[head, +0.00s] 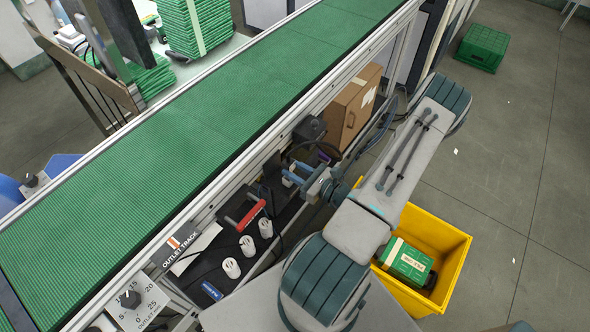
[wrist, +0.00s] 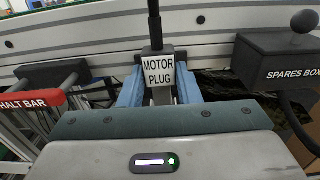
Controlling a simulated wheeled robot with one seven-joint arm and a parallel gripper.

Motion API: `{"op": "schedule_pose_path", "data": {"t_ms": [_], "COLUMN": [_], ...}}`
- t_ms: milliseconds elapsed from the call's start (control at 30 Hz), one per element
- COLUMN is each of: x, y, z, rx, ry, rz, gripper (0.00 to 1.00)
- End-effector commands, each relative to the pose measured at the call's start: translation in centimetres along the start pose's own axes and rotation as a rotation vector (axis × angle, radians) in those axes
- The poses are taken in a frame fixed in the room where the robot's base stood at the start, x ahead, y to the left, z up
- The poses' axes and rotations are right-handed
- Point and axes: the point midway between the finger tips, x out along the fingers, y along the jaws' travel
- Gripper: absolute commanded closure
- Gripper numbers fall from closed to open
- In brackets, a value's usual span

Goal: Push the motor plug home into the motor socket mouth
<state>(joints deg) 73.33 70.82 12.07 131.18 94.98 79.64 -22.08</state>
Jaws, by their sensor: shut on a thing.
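The motor plug (wrist: 158,70) is a dark body with a white label and a black cable or stem rising from its top. In the wrist view it stands upright between the blue fingers of my gripper (wrist: 158,92), which is shut on it. In the head view my gripper (head: 297,176) reaches in at the side of the conveyor, and the plug is too small and covered to make out clearly. The motor socket mouth cannot be made out in either view. Whether the plug touches it cannot be told.
A red halt bar (head: 252,216) on a dark frame lies left of my gripper; it also shows in the wrist view (wrist: 30,102). The dark spares box (head: 309,129) stands to the other side. The green conveyor (head: 190,140) runs behind. A yellow crate (head: 440,235) stands below my arm.

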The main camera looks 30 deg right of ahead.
Motion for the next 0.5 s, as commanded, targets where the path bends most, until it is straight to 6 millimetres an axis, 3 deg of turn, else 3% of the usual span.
{"op": "schedule_pose_path", "data": {"t_ms": [500], "x": [0.0], "y": [0.0], "z": [-1.4], "rx": [0.0], "ry": [0.0], "rz": [0.0], "gripper": [0.96]}}
